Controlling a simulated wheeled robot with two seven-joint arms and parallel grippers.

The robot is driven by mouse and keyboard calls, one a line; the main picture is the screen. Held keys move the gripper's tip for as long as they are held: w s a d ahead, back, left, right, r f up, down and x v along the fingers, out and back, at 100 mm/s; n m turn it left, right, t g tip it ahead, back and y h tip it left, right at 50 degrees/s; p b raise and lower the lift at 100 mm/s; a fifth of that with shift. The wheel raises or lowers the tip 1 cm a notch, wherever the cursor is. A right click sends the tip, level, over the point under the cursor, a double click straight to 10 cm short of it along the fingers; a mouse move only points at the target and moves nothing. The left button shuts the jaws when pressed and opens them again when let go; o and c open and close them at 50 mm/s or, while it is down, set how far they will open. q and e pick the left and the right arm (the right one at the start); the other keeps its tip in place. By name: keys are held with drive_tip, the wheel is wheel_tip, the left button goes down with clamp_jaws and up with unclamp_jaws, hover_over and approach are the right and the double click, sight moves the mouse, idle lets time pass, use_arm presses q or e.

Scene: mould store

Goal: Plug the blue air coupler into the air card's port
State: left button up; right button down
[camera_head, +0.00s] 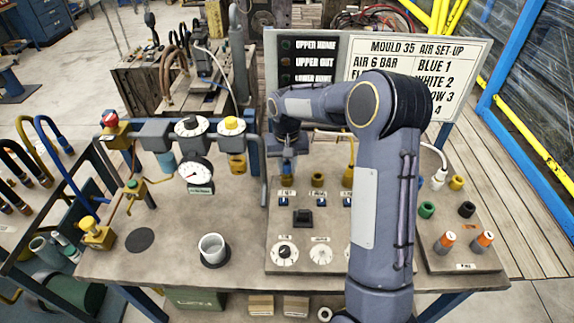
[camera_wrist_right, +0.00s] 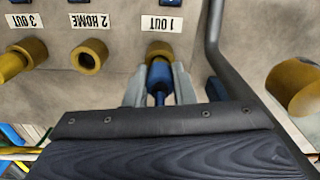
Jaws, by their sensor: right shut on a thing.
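The air card (camera_head: 424,80) stands at the back and reads BLUE 1 and WHITE 2, with its lower lines partly hidden by my arm. My right gripper (camera_head: 287,172) is over the left of the port panel. In the right wrist view my right gripper (camera_wrist_right: 160,92) is shut on the blue air coupler (camera_wrist_right: 159,76). The coupler is in line with the brass port 1 (camera_wrist_right: 160,49), marked 1 OUT, and its front end meets the port's mouth. I cannot tell how deep it sits. Port 2 (camera_wrist_right: 89,56) is open and empty. My left gripper is out of view.
A yellow fitting (camera_wrist_right: 12,64) is at port 3. A white cup (camera_head: 212,248) stands in front. A side board (camera_head: 465,205) holds several coloured fittings. A dark hose or bar (camera_wrist_right: 213,50) runs beside my gripper.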

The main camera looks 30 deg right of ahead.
drive_tip(key=shift+f, duration=0.4)
idle(0.3)
drive_tip(key=c, duration=0.7)
unclamp_jaws()
drive_tip(key=shift+c, duration=0.2)
drive_tip(key=shift+r, duration=0.15)
drive_tip(key=shift+r+p, duration=2.6)
drive_tip(key=shift+r, duration=1.05)
